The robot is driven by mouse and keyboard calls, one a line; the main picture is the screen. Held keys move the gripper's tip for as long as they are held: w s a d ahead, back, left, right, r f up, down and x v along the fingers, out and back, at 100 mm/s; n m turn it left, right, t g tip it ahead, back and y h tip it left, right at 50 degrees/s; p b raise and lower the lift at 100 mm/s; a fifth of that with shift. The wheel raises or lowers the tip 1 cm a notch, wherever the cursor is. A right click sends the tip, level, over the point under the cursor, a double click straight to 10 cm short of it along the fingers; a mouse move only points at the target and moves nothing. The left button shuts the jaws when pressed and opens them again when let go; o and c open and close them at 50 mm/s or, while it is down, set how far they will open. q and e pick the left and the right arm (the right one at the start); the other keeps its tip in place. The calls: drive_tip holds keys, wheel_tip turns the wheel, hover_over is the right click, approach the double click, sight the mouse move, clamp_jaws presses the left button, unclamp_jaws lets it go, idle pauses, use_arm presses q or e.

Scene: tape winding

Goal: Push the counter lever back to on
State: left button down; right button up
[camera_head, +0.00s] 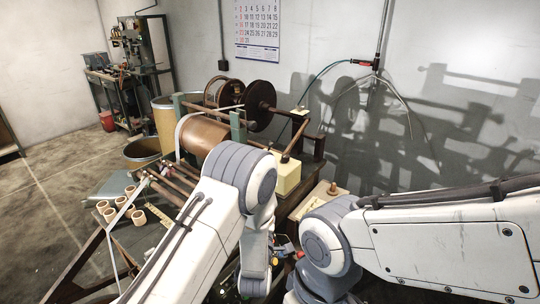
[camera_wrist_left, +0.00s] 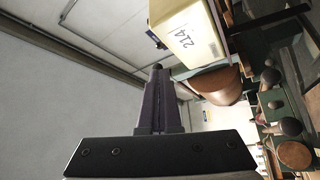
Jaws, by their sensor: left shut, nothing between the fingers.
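The counter is a pale yellow box (camera_head: 288,175) on the winding machine, partly covered by my left arm in the head view. In the left wrist view the counter (camera_wrist_left: 190,36) shows "214" on its face. A brown wooden bar (camera_head: 296,137) rises beside the box in the head view; I cannot tell whether it is the lever or how it is set. My left gripper (camera_wrist_left: 158,70) is shut and empty, its fingertips near the counter in the wrist picture. Contact is not clear. The left gripper cannot be made out in the head view, and no right gripper fingers show.
A copper-coloured drum (camera_head: 203,137) and dark reels (camera_head: 260,97) sit on the machine behind my left arm. Several small wooden rolls (camera_head: 122,203) lie at the left. Open floor (camera_head: 50,190) lies further left.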

use_arm(q)
drive_tip(key=p, duration=0.5)
approach(270, 147)
drive_tip(key=x, duration=0.5)
drive_tip(key=shift+w+r, duration=0.15)
drive_tip(key=shift+r, duration=0.05)
drive_tip(key=shift+w+d+p, duration=0.1)
drive_tip(key=shift+w+p, duration=0.25)
drive_tip(key=shift+w, duration=0.4)
